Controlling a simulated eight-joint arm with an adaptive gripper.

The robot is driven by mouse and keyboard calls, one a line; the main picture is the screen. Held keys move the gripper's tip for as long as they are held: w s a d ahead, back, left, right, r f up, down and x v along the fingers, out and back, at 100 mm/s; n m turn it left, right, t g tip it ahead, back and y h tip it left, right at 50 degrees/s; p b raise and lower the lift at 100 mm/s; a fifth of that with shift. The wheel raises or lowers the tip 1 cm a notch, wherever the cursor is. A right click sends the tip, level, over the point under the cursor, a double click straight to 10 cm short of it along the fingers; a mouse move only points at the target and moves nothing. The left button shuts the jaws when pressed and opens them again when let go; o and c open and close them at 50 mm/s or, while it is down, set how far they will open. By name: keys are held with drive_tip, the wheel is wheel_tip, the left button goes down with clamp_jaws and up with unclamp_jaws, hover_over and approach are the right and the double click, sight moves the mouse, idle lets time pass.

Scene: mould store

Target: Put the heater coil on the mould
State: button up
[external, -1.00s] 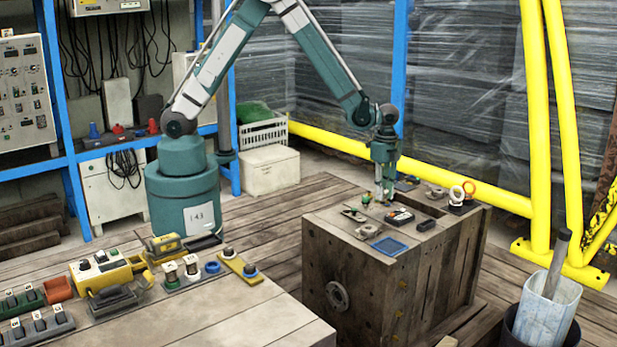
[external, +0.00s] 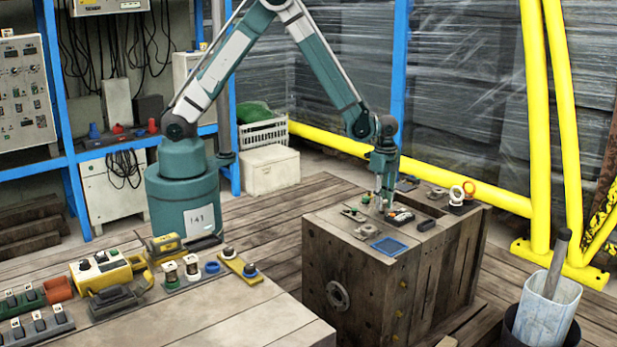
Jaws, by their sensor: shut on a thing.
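My gripper (external: 384,203) points straight down, low over the top of the wooden block (external: 345,233), among the small parts there. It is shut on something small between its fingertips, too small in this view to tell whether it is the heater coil. I cannot tell for certain which piece is the mould.
A small green-topped part (external: 365,199) stands left of my gripper. The bench (external: 240,315) at front left holds several switches and tools. Yellow rails (external: 537,130) stand behind.

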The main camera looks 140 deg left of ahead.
drive_tip(key=shift+f, duration=0.1)
drive_tip(key=o, duration=0.9)
wheel_tip(320, 180, up, 12)
drive_tip(key=p, duration=0.2)
drive_tip(key=shift+p, duration=0.35)
idle(0.6)
drive_tip(key=shift+r, duration=0.2)
